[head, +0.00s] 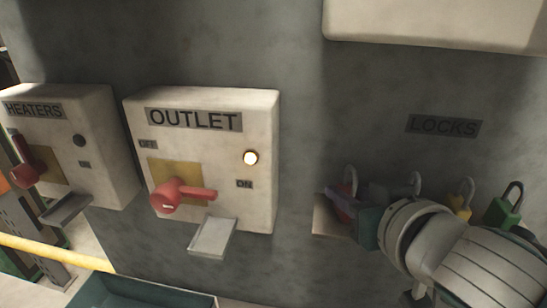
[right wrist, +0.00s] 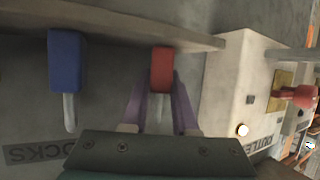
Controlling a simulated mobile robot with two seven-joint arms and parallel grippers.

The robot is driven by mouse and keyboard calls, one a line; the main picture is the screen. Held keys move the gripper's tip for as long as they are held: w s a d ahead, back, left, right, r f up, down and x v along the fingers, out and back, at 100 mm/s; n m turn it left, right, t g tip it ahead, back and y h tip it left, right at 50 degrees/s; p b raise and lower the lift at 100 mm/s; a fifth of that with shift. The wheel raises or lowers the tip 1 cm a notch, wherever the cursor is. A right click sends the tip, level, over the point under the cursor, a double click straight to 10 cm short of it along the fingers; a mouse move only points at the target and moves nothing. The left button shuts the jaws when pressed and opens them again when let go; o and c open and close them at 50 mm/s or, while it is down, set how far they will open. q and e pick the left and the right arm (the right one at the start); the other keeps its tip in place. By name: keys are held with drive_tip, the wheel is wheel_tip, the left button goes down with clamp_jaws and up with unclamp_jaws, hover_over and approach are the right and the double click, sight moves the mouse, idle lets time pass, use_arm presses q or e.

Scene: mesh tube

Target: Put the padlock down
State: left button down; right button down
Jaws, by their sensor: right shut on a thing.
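The red padlock (head: 341,214) is at the left end of the lock shelf (head: 324,222), its shackle pointing up. It also shows in the right wrist view (right wrist: 162,69), next to the shelf (right wrist: 215,43). My right gripper (head: 356,200) is shut on the red padlock, with its purple fingers either side of the shackle. Whether the padlock's base rests on the shelf is hard to tell. My left gripper is not in view.
A blue padlock (right wrist: 66,62) stands beside the red one. Further right are a yellow padlock (head: 461,205) and a green padlock (head: 504,210). The OUTLET box (head: 215,150), with a red handle (head: 182,194) and small tray (head: 213,236), stands left of the shelf.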

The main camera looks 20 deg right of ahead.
drive_tip(key=shift+f, duration=0.1)
drive_tip(key=c, duration=0.7)
unclamp_jaws()
drive_tip(key=shift+s+r+p, duration=0.25)
drive_tip(key=shift+r+p, duration=0.05)
drive_tip(key=shift+r, duration=0.05)
drive_tip(key=s+a+n+g+p, duration=0.1)
drive_tip(key=s+g, duration=0.2)
drive_tip(key=s, duration=0.4)
drive_tip(key=s+a+r+n+g+y+p, duration=0.1)
drive_tip(key=s+a+g, duration=0.1)
drive_tip(key=s, duration=0.5)
drive_tip(key=s+a+r+n+g+y+p, duration=0.1)
drive_tip(key=s+a+g+p, duration=0.1)
drive_tip(key=s+g, duration=0.2)
drive_tip(key=shift+s+n+g, duration=0.3)
drive_tip(key=shift+s+n, duration=0.1)
drive_tip(key=shift+s, duration=1.2)
